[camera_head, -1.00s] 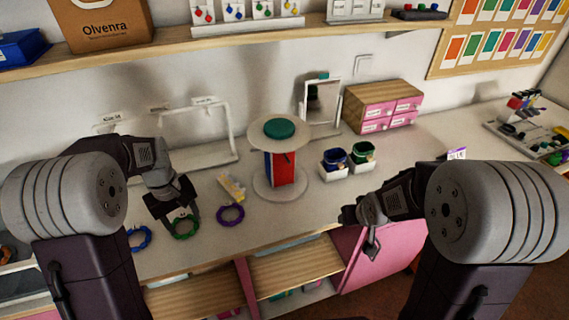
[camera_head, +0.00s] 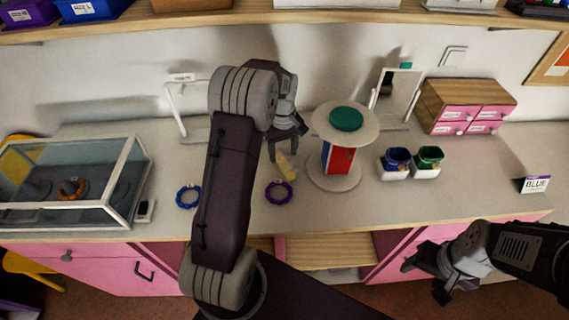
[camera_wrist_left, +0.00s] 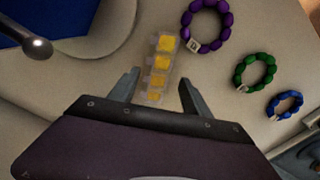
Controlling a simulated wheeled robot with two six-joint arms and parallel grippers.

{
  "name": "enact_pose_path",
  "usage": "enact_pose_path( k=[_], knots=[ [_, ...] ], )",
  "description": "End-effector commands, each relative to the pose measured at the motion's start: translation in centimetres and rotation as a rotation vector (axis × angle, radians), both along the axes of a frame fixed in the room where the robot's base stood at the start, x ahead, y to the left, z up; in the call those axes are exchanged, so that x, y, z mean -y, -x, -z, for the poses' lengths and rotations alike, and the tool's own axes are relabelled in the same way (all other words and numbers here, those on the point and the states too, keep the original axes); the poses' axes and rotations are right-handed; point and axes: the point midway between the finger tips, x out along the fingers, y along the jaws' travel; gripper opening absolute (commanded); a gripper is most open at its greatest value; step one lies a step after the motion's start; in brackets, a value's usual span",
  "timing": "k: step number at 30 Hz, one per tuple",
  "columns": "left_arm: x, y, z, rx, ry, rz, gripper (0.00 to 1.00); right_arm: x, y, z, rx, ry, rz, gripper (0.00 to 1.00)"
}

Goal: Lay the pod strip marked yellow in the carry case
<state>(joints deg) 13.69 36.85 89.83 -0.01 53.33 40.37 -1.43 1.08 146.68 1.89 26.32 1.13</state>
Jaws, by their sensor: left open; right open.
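The pod strip (camera_head: 287,167) is a pale clear strip with yellow pods, lying on the counter left of the round stand. It also shows in the left wrist view (camera_wrist_left: 161,62), its lower end between the spread fingers. My left gripper (camera_wrist_left: 159,88) is open around that end; I cannot tell whether it touches. In the head view my left gripper (camera_head: 287,148) is over the strip and partly covers it. My right gripper (camera_head: 428,278) is open and empty, low in front of the counter. I cannot make out a carry case in these views.
A purple bead ring (camera_head: 279,191) lies close to the strip, a blue one (camera_head: 188,197) further left. A green ring (camera_wrist_left: 254,71) shows in the wrist view. The round stand (camera_head: 346,137) is right of my left gripper. A glass case (camera_head: 70,190) stands at left.

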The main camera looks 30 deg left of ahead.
Motion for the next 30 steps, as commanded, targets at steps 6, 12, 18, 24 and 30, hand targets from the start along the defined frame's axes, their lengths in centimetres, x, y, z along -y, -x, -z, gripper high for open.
enact_pose_path(
  k=[6, 12, 18, 24, 30],
  knots=[
    [0.1, 0.0, 3.4, -0.003, 0.000, 0.000, 0.56, 0.0, 0.0, -0.4, 0.000, 0.000, 0.000, 0.61],
    [0.0, -0.1, 3.7, 0.000, 0.000, 0.001, 0.56, 0.0, 0.0, -0.4, 0.001, 0.000, 0.000, 0.61],
    [0.0, -0.1, 3.7, 0.000, 0.000, 0.001, 0.12, 0.0, 0.0, -0.4, 0.001, 0.000, 0.000, 0.61],
    [0.0, -0.1, 3.6, 0.000, 0.000, 0.001, 0.00, 0.0, 0.0, -0.4, 0.001, 0.000, 0.000, 0.61],
    [0.0, -0.2, 1.6, 0.006, -0.001, 0.001, 0.00, 0.0, 0.0, -0.3, 0.001, 0.000, 0.000, 0.61]
  ],
)
